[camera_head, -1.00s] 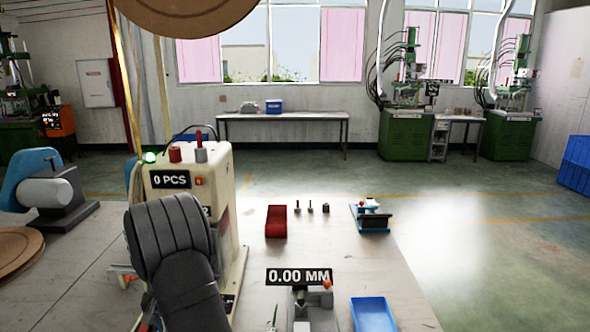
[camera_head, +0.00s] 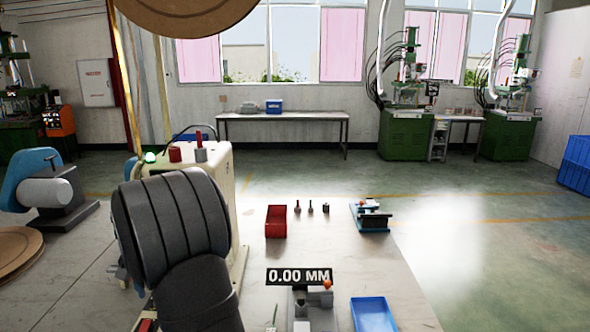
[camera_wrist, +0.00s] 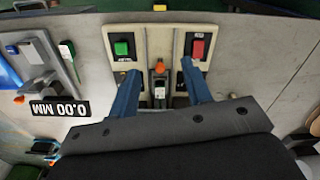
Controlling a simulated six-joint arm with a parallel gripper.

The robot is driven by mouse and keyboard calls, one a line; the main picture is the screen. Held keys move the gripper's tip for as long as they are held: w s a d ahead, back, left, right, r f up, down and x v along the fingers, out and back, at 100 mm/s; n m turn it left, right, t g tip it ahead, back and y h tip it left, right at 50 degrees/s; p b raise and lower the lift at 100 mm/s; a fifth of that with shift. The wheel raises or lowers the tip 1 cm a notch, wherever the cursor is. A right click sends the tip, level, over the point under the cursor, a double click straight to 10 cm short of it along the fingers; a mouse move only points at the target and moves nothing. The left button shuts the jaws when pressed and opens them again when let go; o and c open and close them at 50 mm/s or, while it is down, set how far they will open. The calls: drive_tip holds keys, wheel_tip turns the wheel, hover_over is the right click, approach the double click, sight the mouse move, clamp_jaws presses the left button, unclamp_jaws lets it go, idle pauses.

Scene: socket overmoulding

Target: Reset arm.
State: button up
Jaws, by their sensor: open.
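In the head view my dark arm covers much of the cream machine (camera_head: 221,160), and the gripper is hidden.
On the bench (camera_head: 350,262) are a red bin (camera_head: 276,222), several small upright parts, a blue-based fixture (camera_head: 371,217), a blue tray (camera_head: 372,315) and a gauge with a 0.00 MM display (camera_head: 299,276). The bench's middle right is clear.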

drive_tip(key=w+d+f+m, duration=0.2)
drive_tip(key=w+d, duration=0.4)
drive_tip(key=d, duration=0.4)
drive_tip(key=shift+d, duration=0.4)
